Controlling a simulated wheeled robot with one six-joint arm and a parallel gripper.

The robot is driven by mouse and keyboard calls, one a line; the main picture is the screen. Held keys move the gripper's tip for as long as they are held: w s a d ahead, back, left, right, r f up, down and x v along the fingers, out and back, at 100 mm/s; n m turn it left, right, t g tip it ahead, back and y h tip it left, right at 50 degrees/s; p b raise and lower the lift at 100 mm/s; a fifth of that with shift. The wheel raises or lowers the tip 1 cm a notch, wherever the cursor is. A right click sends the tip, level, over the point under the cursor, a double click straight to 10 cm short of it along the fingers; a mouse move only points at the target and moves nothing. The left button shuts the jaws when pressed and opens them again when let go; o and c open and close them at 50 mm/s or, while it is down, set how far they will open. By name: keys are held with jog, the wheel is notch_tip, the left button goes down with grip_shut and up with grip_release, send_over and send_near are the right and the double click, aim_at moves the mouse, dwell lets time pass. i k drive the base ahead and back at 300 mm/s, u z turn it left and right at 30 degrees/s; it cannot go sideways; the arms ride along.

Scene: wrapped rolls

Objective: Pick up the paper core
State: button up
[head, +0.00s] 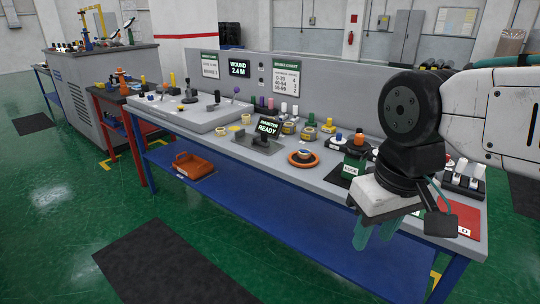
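I cannot single out the paper core for certain among the small items on the workbench (300,178). A dark green box (352,168) with a small white label, hard to read, stands near the bench's front right. My gripper (373,243) has two teal fingers pointing down, set apart with nothing seen between them. It hangs in front of the bench's right front edge, in the picture just below the green box. My gripper body and arm hide part of the bench's right end.
An orange ring-shaped piece (303,158) and a black "READY" display (268,128) sit on the bench. Several spools and coloured pegs stand behind. An orange tray (193,165) lies on the blue lower shelf (270,195). The green floor in front is open, with a dark mat (165,260).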

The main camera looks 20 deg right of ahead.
aim_at(304, 155)
jog(key=u, duration=0.25)
jog(key=i, duration=1.35)
jog(key=z, duration=0.6)
